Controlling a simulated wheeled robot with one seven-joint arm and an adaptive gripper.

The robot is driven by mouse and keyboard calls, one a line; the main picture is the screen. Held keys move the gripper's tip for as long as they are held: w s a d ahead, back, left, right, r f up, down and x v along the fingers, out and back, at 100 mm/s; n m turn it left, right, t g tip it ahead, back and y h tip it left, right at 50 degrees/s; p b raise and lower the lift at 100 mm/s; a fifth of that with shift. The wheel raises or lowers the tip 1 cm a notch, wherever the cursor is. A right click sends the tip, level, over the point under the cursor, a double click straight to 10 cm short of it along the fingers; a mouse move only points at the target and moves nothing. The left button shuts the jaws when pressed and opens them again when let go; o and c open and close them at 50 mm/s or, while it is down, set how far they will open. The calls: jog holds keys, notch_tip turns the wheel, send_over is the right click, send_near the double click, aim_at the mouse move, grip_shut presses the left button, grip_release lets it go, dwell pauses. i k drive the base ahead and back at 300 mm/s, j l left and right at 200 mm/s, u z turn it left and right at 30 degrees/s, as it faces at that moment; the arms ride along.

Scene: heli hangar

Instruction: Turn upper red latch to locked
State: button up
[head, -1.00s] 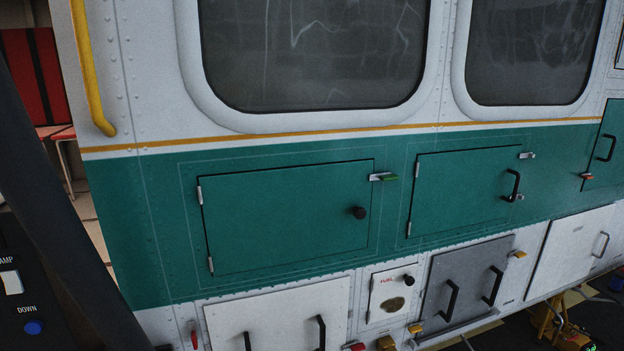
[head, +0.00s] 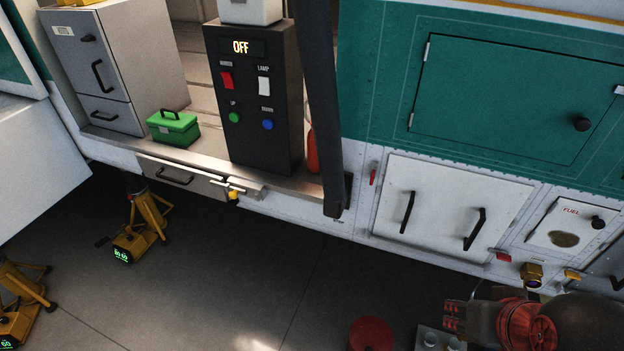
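A small red latch (head: 374,173) stands upright on the white body at the left edge of a white hatch (head: 450,208) with two black handles. A second red latch (head: 503,257) lies roughly sideways at the lower right corner of that hatch, lower than the first. Both are small in the head view, and I cannot read any lock marks. Part of my arm, dark with a red ring, shows at the bottom right.
A black control box (head: 255,95) reading OFF and a green toolbox (head: 174,127) stand in the open bay. A grey cabinet (head: 115,70) is at left. Yellow jacks (head: 143,222) stand on the floor.

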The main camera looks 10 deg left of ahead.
aim_at(374, 166)
jog(key=u, duration=0.45)
jog(key=i+j+z, duration=0.1)
jog(key=j, duration=0.6)
jog(key=j+z, duration=0.1)
jog(key=j, duration=0.6)
jog(key=i, duration=0.05)
